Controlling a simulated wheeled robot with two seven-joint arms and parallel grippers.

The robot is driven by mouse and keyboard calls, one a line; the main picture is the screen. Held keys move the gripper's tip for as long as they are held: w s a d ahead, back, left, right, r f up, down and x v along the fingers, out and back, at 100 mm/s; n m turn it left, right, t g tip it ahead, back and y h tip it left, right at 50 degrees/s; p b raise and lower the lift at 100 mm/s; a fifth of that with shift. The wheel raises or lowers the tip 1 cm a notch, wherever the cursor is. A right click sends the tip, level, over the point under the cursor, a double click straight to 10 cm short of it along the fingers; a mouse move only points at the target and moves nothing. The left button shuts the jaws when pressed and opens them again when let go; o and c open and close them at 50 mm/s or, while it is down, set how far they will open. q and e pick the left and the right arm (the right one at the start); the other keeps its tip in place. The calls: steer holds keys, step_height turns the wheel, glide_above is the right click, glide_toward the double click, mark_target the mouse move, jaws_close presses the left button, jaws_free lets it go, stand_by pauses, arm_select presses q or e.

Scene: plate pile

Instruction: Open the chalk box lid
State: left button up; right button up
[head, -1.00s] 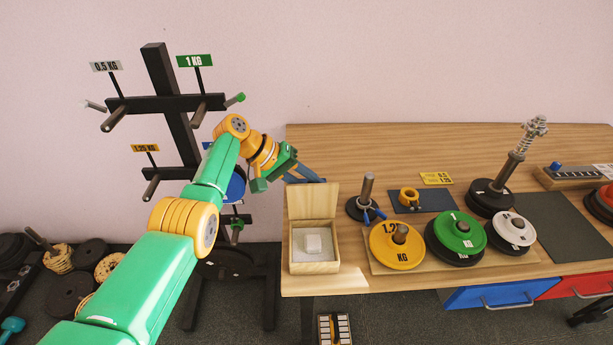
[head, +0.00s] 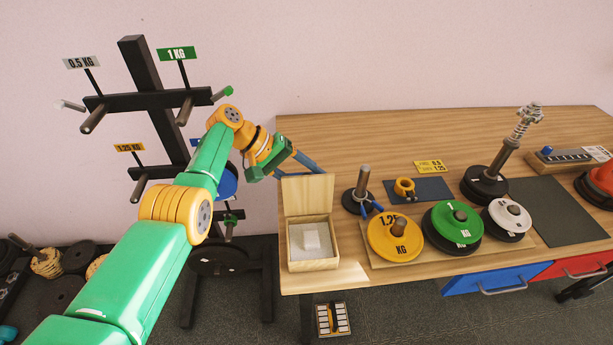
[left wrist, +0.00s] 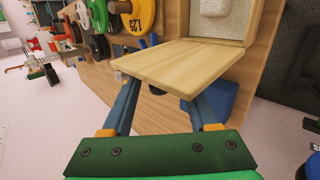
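The chalk box (head: 313,264) is a small wooden box at the table's front left corner, with a white chalk block (head: 311,238) inside. Its lid (head: 308,194) stands raised at the back edge, so the box is open. The lid also shows in the left wrist view (left wrist: 185,65). My left gripper (head: 312,166) is behind the lid, near its top edge, with its fingertips partly hidden in the head view. In the left wrist view its blue fingers are spread apart, with the lid just beyond them; I cannot tell whether they touch it. My right gripper is out of view.
Right of the box are a post on a black base (head: 361,190) and yellow (head: 394,238), green (head: 453,226) and white (head: 507,217) weight plates. A black plate rack (head: 160,100) stands left of the table. The table's back left area is clear.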

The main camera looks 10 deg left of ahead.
arm_select(q)
steer(key=v, duration=0.7)
steer(key=shift+b, duration=0.45)
steer(key=shift+a, duration=0.1)
